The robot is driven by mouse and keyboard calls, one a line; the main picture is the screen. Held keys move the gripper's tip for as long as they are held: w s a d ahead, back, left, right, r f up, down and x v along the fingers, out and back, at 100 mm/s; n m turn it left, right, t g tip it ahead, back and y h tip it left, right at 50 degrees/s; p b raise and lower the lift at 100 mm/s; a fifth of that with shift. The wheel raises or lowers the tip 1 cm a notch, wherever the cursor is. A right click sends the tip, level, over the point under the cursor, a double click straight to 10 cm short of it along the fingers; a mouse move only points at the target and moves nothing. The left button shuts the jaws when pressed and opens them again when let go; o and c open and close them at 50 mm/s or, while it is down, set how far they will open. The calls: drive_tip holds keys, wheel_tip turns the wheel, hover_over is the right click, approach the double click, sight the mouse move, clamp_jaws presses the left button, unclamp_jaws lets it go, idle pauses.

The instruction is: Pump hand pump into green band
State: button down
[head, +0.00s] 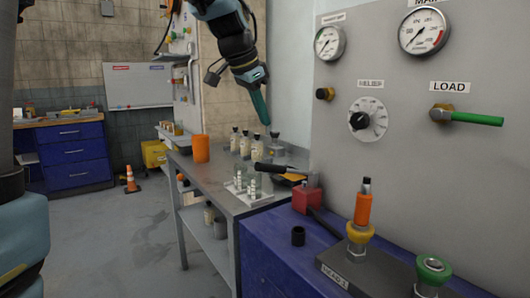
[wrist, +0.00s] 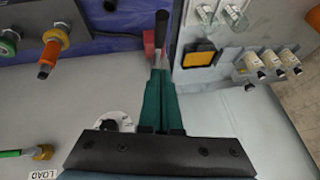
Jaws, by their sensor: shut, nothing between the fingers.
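The hand pump has a red body (head: 307,200) on the blue bench top, with a black-gripped lever (head: 278,168) reaching left over the grey table. In the wrist view the black grip (wrist: 162,30) lies just beyond my fingertips, with part of the red body (wrist: 149,45) beside it. My gripper (head: 266,121) points down with its green fingers together, above the lever and apart from it in the head view. It also shows in the wrist view (wrist: 161,72). The small gauge (head: 329,41) shows some green; the larger main gauge (head: 424,30) has a red section. Their exact readings are too small to tell.
The grey panel (head: 400,100) stands right, with a relief knob (head: 368,119) and green load handle (head: 477,118). Orange and green fittings (head: 363,208) rise from a block in front. The table holds bottles (head: 245,146), an orange cup (head: 201,149) and small vials.

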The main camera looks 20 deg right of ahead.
drive_tip(key=p, duration=0.1)
hover_over(267, 165)
wheel_tip(267, 165, down, 6)
wheel_tip(267, 165, down, 4)
drive_tip(key=shift+r+p, duration=0.25)
drive_tip(key=shift+p, duration=0.3)
drive_tip(key=shift+a+f, duration=0.15)
drive_tip(key=shift+f, duration=0.3)
drive_tip(key=shift+f+b, duration=0.15)
drive_tip(key=shift+b, duration=0.15)
